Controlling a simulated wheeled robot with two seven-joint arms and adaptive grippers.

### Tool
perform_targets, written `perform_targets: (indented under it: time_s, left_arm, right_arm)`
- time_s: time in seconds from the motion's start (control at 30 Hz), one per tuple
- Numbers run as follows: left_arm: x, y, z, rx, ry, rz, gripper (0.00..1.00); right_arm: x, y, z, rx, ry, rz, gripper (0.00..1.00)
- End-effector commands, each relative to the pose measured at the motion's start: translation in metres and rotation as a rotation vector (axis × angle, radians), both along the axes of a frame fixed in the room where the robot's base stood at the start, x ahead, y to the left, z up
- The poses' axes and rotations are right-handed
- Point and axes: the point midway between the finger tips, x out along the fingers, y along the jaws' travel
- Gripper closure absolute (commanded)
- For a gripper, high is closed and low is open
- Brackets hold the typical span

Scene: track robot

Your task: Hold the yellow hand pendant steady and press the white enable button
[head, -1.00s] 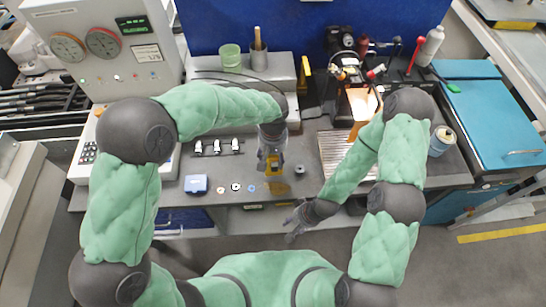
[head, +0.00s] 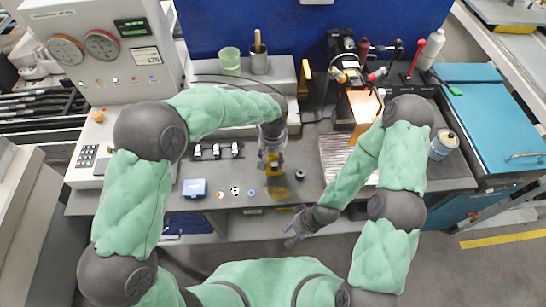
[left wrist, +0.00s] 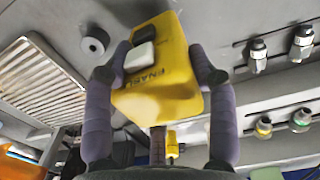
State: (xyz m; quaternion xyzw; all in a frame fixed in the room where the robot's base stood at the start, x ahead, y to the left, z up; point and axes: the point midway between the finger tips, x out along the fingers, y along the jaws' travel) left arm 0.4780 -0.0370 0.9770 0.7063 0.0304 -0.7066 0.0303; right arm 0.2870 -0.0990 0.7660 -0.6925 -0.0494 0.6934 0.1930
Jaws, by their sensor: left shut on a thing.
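The yellow hand pendant (left wrist: 165,90) fills the middle of the left wrist view, tilted, with "ENABLE" lettered on its face. Its white button (left wrist: 138,57) lies beside the lettering, and a black button (left wrist: 144,33) is beyond it. My left gripper (left wrist: 160,70) is shut on the pendant, one finger on each side. In the head view the left gripper (head: 272,158) holds the pendant (head: 273,170) over the bench's front part, mostly covered by the gripper. My right gripper (head: 292,233) is empty, low in front of the bench edge, its fingers apart.
A ribbed plate (head: 338,155) lies on the bench to the right. A blue box (head: 194,188) and several small rings lie along the front left, with a row of fittings (head: 216,151) behind. A grey gauge cabinet (head: 100,65) stands at the left.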

Motion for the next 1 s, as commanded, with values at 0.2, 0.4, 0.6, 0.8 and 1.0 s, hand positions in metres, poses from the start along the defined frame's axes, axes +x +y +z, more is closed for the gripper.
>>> perform_targets:
  time_s: [0.2, 0.4, 0.6, 0.8, 1.0]
  left_arm:
    - [0.007, -0.001, -0.007, -0.001, -0.001, 0.000, 0.84]
    - [0.014, -0.001, -0.012, -0.001, -0.002, 0.000, 0.84]
    - [0.020, -0.002, -0.018, -0.001, -0.001, 0.000, 0.84]
    - [0.023, -0.002, -0.020, -0.001, -0.001, 0.000, 0.84]
    - [0.023, -0.002, -0.020, -0.001, -0.001, 0.000, 0.84]
  right_arm:
    - [0.000, 0.000, -0.004, 0.000, 0.000, 0.000, 0.60]
    - [0.000, 0.000, -0.008, 0.000, 0.000, 0.000, 0.60]
    - [0.000, 0.000, -0.011, 0.000, 0.000, 0.000, 0.60]
    - [0.000, 0.000, -0.012, 0.000, 0.000, 0.000, 0.60]
    - [0.000, 0.000, -0.012, 0.000, 0.000, 0.000, 0.60]
